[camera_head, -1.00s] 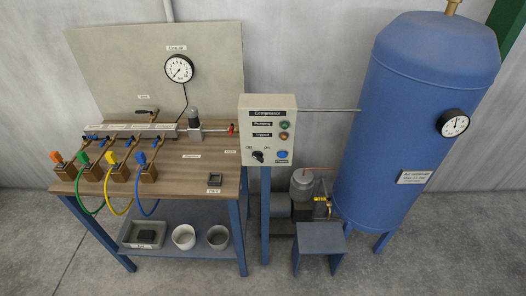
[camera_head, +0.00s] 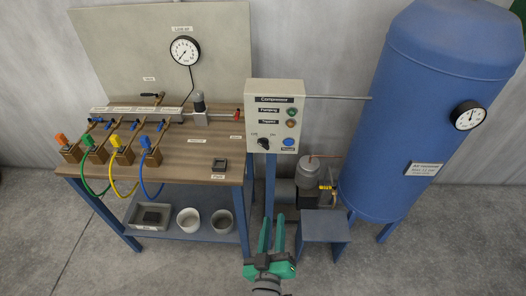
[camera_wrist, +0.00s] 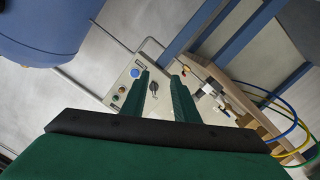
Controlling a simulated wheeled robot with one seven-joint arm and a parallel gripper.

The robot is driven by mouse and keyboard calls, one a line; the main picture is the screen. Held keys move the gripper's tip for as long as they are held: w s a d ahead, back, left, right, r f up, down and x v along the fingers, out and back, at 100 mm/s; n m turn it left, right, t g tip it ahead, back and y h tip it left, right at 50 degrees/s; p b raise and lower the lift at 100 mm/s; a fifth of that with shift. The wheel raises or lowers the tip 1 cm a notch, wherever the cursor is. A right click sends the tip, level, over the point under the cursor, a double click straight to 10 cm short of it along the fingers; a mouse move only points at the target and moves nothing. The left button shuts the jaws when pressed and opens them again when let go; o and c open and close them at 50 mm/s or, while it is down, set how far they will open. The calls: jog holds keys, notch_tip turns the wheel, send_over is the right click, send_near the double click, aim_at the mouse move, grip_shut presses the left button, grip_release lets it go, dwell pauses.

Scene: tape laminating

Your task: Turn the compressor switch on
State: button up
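The compressor switch (camera_head: 264,143) is a black rotary knob on the pale compressor control box (camera_head: 275,92). Its pointer leans to the upper left, toward the left-hand mark. My gripper (camera_head: 272,222) has green fingers, spread apart and empty. It is below and in front of the box in the head view, apart from it. In the wrist view the switch (camera_wrist: 153,86) shows between the fingertips of my gripper (camera_wrist: 161,80), still at a distance.
A blue reset button (camera_head: 288,142) sits right of the switch, with two lamps above. The workbench (camera_head: 200,165) with coloured hoses stands left. The blue tank (camera_head: 420,110) and a small blue stand (camera_head: 325,227) are right. Floor in front is clear.

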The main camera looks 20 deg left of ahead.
aim_at(263, 146)
jog(key=w+a+r+n+y, duration=0.1)
jog(key=w+a+r+n, duration=0.3)
jog(key=w+a+r, duration=0.4)
jog(key=shift+t, duration=0.3)
jog(key=x, duration=0.7)
jog(key=d+x, duration=0.1)
jog(key=x, duration=0.2)
jog(key=shift+w+r, duration=0.4)
jog(key=shift+w, duration=0.15)
grip_shut()
